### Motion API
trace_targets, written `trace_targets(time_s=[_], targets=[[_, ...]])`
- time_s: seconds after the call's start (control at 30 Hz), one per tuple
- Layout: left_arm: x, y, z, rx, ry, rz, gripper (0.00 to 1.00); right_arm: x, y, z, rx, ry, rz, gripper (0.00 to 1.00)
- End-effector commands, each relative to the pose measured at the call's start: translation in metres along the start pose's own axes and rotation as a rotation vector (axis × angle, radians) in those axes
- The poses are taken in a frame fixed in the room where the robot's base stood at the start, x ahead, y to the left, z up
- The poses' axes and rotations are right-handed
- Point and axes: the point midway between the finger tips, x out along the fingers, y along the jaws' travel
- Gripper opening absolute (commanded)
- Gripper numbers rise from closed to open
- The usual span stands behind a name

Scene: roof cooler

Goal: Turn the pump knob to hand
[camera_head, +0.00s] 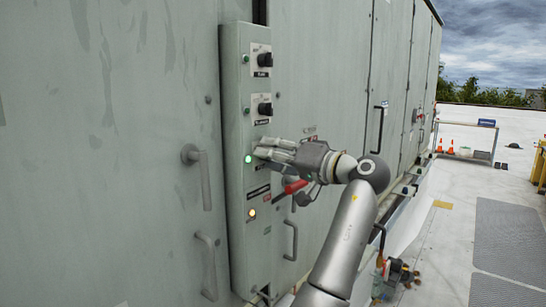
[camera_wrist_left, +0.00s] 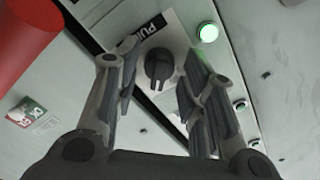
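The pump knob (camera_wrist_left: 158,68) is a black rotary knob on a light plate in the left wrist view. The black label (camera_wrist_left: 143,30) above it is partly cut off by a finger and reads "PU". My left gripper (camera_wrist_left: 151,60) is open, with one finger on each side of the knob. I cannot tell whether either finger touches it. In the head view, my left gripper (camera_head: 268,150) is at the control panel (camera_head: 232,75) and hides the pump knob. My right gripper is not in view.
Two other black knobs (camera_head: 265,59) (camera_head: 265,108) sit higher on the panel. A lit green lamp (camera_head: 248,159) and an amber lamp (camera_head: 252,213) are at its left side. A red handle (camera_head: 295,187) is just below my gripper. Door handles (camera_head: 203,175) flank the panel.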

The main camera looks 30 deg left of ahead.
Motion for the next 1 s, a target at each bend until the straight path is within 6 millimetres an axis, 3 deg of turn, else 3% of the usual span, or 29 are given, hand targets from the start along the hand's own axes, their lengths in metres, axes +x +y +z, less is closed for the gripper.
trace_targets(time_s=[0.43, 0.8, 1.0], targets=[[-0.008, 0.002, 0.001, 0.003, -0.003, 0.003, 0.46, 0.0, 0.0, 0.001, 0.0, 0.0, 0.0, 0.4], [-0.082, 0.002, 0.001, 0.004, -0.002, 0.004, 0.46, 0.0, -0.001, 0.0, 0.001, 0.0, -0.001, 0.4], [-0.111, 0.002, 0.0, 0.002, -0.002, 0.002, 0.46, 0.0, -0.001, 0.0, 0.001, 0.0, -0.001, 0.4]])
